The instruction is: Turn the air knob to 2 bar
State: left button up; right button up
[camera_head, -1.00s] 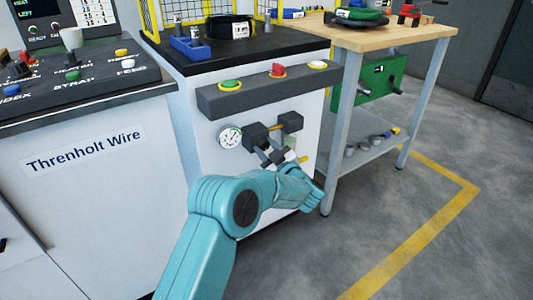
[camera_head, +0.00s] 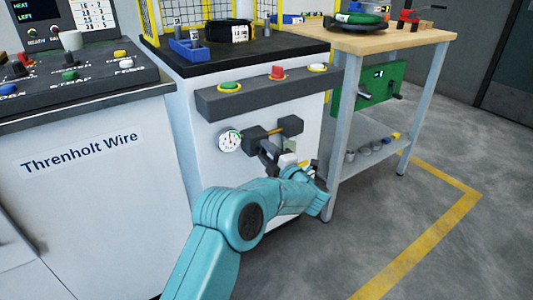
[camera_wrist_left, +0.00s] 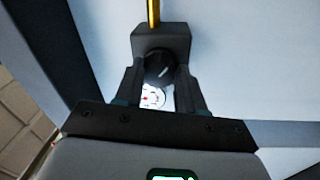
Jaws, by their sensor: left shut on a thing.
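The air knob (camera_wrist_left: 160,66) is round and black with a pale mark, on the front of a dark regulator block (camera_wrist_left: 178,38) in the left wrist view. My left gripper (camera_wrist_left: 159,72) has one finger on each side of the knob and is shut on it. In the head view my left gripper (camera_head: 271,154) is at the dark block (camera_head: 255,138) on the white cabinet front, and the knob is hidden there. The round white gauge (camera_head: 230,141) is left of the block; its reading is too small to tell. It shows partly between my fingers in the wrist view (camera_wrist_left: 152,97). My right gripper is out of view.
A grey button bar (camera_head: 265,92) with green, red and white buttons juts out above the block. A brass pipe leads to a second dark block (camera_head: 291,125). A wooden-topped workbench (camera_head: 385,40) stands to the right. The floor at right is clear.

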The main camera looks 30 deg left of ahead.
pick_arm(q)
jog(key=n+g, duration=0.1)
jog(key=n, duration=0.6)
jog(key=shift+w+d+n, duration=0.1)
jog(key=shift+d+n, duration=0.05)
jog(key=shift+n, duration=0.25)
jog(key=n, duration=0.4)
jog(key=shift+g, duration=0.3)
jog(key=shift+r+n+h, duration=0.1)
jog(key=shift+n+h, duration=0.25)
jog(key=shift+n, duration=3.2)
jog(key=shift+n+h, duration=0.35)
jog(key=shift+n, duration=3.2)
jog(key=o, duration=1)
jog(key=shift+r, duration=0.1)
